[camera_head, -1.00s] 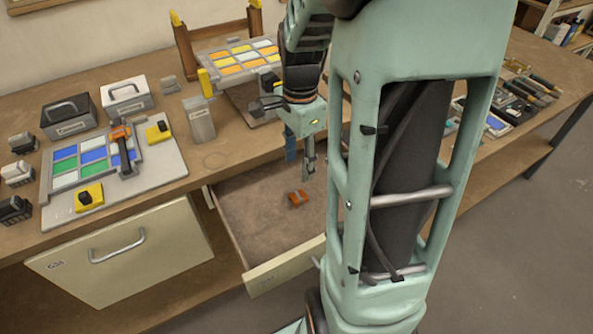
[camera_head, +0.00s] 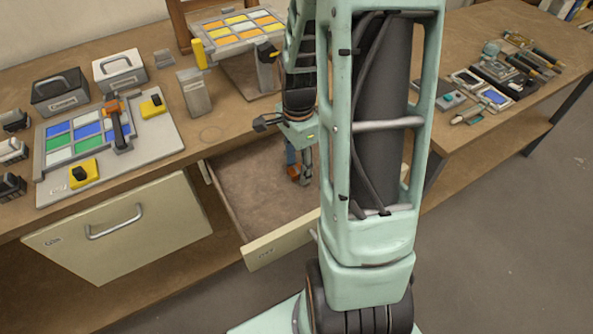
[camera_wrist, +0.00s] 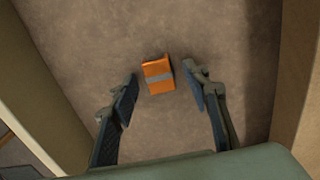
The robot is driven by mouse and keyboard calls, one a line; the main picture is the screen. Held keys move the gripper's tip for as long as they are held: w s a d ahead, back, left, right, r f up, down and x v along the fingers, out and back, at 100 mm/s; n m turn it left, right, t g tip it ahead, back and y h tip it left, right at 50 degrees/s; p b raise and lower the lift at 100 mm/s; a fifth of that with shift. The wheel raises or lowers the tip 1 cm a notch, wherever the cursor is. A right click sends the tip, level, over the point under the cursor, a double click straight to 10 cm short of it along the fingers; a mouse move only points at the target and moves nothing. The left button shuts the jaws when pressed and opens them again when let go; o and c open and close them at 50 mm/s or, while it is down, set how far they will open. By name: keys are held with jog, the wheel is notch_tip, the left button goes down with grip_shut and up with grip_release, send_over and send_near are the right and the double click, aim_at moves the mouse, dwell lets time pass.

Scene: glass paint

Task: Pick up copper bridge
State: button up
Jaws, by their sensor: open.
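The copper bridge is a small orange block with a grey band (camera_wrist: 158,75). It lies on the floor of the open drawer (camera_wrist: 60,30). In the head view my gripper (camera_head: 299,178) reaches down into the drawer, and only a sliver of orange shows by the fingers.
The drawer walls rise on both sides of my gripper. On the bench stand a panel of coloured glass tiles (camera_head: 60,178), a dark box (camera_head: 60,92), a white box (camera_head: 120,70) and a grey block (camera_head: 196,95). Several tools and small devices (camera_head: 495,97) lie at right.

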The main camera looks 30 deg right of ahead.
grip_shut()
dwell(0.3)
